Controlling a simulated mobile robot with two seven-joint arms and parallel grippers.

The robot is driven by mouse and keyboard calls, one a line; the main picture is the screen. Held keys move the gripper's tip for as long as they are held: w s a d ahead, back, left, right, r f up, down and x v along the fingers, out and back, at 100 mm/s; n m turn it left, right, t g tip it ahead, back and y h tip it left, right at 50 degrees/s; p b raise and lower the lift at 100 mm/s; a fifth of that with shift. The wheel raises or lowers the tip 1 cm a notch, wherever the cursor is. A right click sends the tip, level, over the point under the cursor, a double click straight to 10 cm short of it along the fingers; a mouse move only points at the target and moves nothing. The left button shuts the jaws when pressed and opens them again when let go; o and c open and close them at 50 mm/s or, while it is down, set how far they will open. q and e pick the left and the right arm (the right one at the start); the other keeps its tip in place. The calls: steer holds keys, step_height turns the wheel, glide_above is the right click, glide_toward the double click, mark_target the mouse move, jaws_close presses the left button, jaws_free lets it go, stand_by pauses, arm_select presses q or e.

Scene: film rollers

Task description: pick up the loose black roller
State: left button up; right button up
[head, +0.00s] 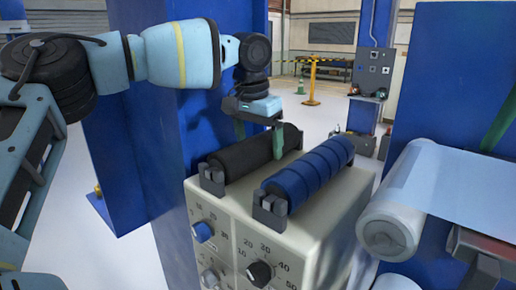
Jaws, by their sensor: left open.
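The black roller (236,161) lies in dark end holders on top of a beige control box. Beside it on the right, a blue roller (310,167) with dark bands lies in its own holders. My left gripper (259,147) is open, fingers pointing down, at the far part of the black roller. One green finger shows behind its left side. The other hangs in front, on the side of the blue roller. I cannot tell whether either finger touches the roller. My right gripper is out of view.
The beige box (340,205) has knobs and a dial on its front. A blue column (160,130) stands close behind on the left. A large film roll (392,225) with a blue-white sheet is at the right, beside a blue panel (455,70).

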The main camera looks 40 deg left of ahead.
mark_target(259, 136)
arm_select(q)
steer(key=shift+w+f, duration=0.2)
steer(key=shift+f, duration=0.7)
steer(key=shift+r, duration=0.1)
steer(key=c, duration=1.5)
step_height(259, 136, up, 10)
